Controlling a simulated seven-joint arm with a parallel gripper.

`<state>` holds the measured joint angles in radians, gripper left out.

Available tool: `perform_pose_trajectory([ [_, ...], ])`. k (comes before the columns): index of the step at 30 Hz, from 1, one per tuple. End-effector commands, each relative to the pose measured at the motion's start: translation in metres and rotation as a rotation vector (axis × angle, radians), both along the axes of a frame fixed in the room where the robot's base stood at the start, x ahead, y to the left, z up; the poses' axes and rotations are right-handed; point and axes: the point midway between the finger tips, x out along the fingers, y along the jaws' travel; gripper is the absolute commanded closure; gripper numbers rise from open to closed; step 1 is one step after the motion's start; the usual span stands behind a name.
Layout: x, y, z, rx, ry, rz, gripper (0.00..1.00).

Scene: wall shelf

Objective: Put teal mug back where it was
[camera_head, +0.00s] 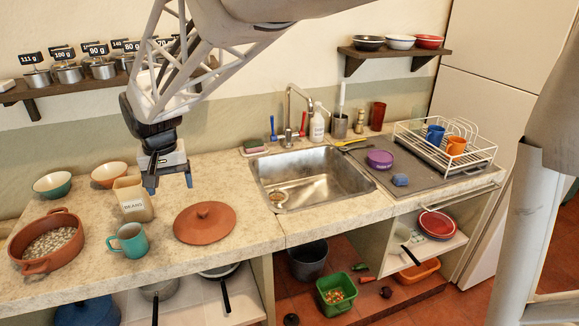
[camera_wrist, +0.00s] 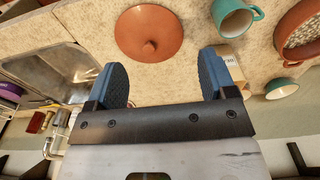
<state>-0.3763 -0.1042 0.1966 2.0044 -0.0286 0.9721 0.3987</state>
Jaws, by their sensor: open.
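The teal mug (camera_head: 129,241) stands upright on the counter at the front left, between the terracotta pot and the round terracotta lid. It also shows in the wrist view (camera_wrist: 232,18) at the top, right of centre. My gripper (camera_head: 166,185) is above the counter, behind and to the right of the mug, with the beans container between them at its left. In the wrist view, my gripper (camera_wrist: 162,80) has its two blue fingers wide apart with nothing between them. The mug is apart from the fingers.
A terracotta pot of beans (camera_head: 44,243), a beans container (camera_head: 133,200) and a terracotta lid (camera_head: 204,222) stand around the mug. Two bowls (camera_head: 110,174) are behind. The sink (camera_head: 310,178) and dish rack (camera_head: 478,158) are to the right. Wall shelves (camera_head: 20,92) hang above.

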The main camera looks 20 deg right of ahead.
Motion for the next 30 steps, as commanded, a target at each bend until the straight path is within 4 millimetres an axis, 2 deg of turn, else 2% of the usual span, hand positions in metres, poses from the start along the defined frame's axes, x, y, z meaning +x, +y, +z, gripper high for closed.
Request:
perform_pose_trajectory([
  [1, -0.011, -0.016, 0.007, 0.003, -0.009, -0.005, 0.23],
  [3, -0.024, -0.035, 0.011, 0.005, -0.017, -0.006, 0.23],
  [15, -0.114, -0.129, 0.026, 0.009, -0.065, -0.010, 0.23],
  [24, -0.188, -0.182, 0.021, 0.004, -0.105, -0.013, 0.23],
  [30, -0.237, -0.209, 0.011, -0.003, -0.131, -0.015, 0.23],
])
